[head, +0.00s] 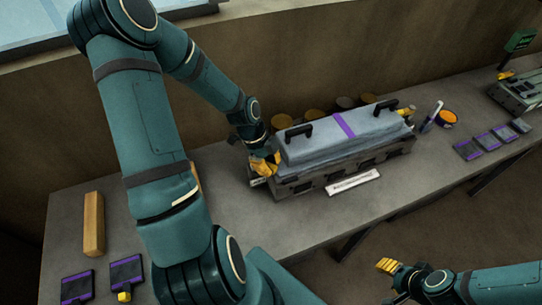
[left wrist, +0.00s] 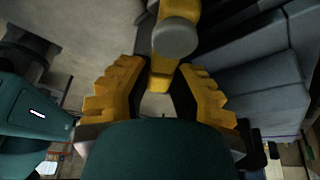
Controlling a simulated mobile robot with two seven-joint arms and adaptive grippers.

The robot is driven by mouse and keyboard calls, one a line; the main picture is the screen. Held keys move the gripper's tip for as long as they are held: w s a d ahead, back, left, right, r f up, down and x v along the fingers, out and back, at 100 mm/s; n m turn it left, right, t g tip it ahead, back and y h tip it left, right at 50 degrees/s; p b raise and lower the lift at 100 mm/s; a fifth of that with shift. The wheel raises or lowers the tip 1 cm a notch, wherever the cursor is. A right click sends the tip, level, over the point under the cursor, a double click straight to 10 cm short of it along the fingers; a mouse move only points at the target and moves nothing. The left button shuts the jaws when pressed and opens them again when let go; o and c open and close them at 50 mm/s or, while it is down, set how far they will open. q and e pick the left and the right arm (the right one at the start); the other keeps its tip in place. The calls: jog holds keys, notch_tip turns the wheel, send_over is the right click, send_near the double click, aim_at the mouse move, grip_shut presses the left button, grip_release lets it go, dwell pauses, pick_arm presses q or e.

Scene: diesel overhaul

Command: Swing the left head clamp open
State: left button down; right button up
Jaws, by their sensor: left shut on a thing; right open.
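The engine's grey head (head: 345,135) has two black handles and a purple stripe and lies on the dark block (head: 345,172). My left gripper (head: 264,165) is at the block's left end, shut on the left head clamp. In the left wrist view the clamp (left wrist: 177,37) is a yellow lever with a round grey end, between the yellow fingers of my left gripper (left wrist: 158,82). In the head view the fingers mostly hide this clamp, so its angle is hard to tell. My right gripper (head: 388,270) is open and empty, low in front of the bench.
A white label strip (head: 353,182) lies by the block. A wooden bar (head: 94,224) and purple-edged trays (head: 127,272) lie at left. An orange-topped cup (head: 446,118) and more purple-edged trays (head: 485,142) are at right.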

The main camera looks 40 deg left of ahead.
pick_arm(q)
jog(key=shift+s+a+m+g+p, duration=0.1)
jog(key=shift+s+m+g+p, duration=0.6)
jog(key=shift+m, duration=0.55)
jog(key=shift+s+m+g+p, duration=0.25)
jog(key=shift+s+m+p, duration=0.2)
jog(key=shift+m+p, duration=0.6)
jog(key=shift+s+a+m+g+p, duration=0.1)
jog(key=shift+s+m+g+p, duration=0.45)
jog(key=shift+m, duration=0.85)
jog(key=shift+s+f, duration=0.1)
jog(key=c, duration=0.8)
grip_release()
jog(key=shift+y, duration=0.3)
jog(key=v, duration=1.2)
jog(key=shift+a, duration=0.1)
